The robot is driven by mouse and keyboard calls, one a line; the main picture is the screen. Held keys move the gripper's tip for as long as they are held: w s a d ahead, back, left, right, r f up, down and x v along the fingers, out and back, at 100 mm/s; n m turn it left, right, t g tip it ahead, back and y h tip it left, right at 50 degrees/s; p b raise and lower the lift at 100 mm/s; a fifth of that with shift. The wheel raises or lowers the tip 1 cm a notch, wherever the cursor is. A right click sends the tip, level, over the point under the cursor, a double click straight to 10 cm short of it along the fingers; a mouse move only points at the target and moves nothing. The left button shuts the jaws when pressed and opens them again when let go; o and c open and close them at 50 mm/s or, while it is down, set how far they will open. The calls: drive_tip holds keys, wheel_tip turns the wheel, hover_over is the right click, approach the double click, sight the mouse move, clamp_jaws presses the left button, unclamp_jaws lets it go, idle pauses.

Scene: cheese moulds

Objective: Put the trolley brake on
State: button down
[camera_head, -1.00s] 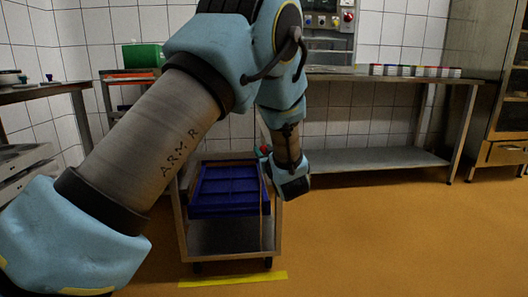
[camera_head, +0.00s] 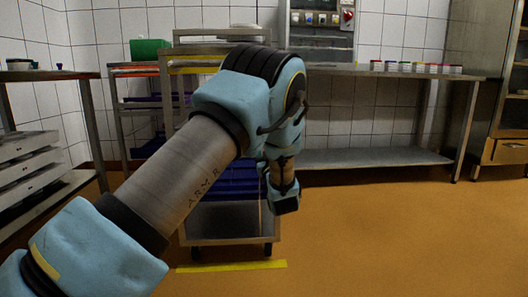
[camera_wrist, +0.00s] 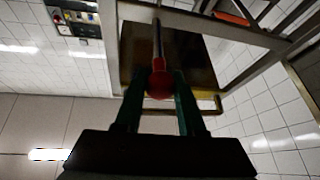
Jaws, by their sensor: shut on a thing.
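The trolley (camera_head: 277,225) stands in the middle of the head view, with a blue crate (camera_head: 235,190) on its lower part. My arm covers much of it. My gripper (camera_wrist: 157,98) is at the trolley's right side, its end low in the head view. In the wrist view its two green fingers are shut on a red ball knob (camera_wrist: 158,84) at the end of a metal lever (camera_wrist: 157,42). I cannot see the knob in the head view, nor tell how far the lever is turned.
A yellow floor line (camera_head: 232,266) lies in front of the trolley. A steel table (camera_head: 395,74) with a low shelf stands at the back right. A rack with a green box (camera_head: 150,49) is behind left, and a side table (camera_head: 48,76) is at left. Floor at right is free.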

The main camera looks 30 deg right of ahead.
wheel_tip(320, 180, down, 2)
drive_tip(key=shift+w+f+b, duration=0.1)
drive_tip(key=shift+f+b, duration=0.05)
drive_tip(key=shift+b, duration=0.45)
drive_tip(key=shift+w+d+f+b, duration=0.1)
drive_tip(key=shift+w+f+b, duration=0.1)
drive_tip(key=shift+f, duration=0.45)
drive_tip(key=shift+w+d+f+b, duration=0.1)
drive_tip(key=shift+w+f+b, duration=0.1)
drive_tip(key=shift+f, duration=0.4)
drive_tip(key=shift+w+d+f+b, duration=0.1)
drive_tip(key=shift+w+f+b, duration=0.1)
drive_tip(key=shift+f, duration=0.45)
drive_tip(key=c, duration=0.5)
unclamp_jaws()
drive_tip(key=shift+r, duration=0.1)
drive_tip(key=shift+s, duration=0.1)
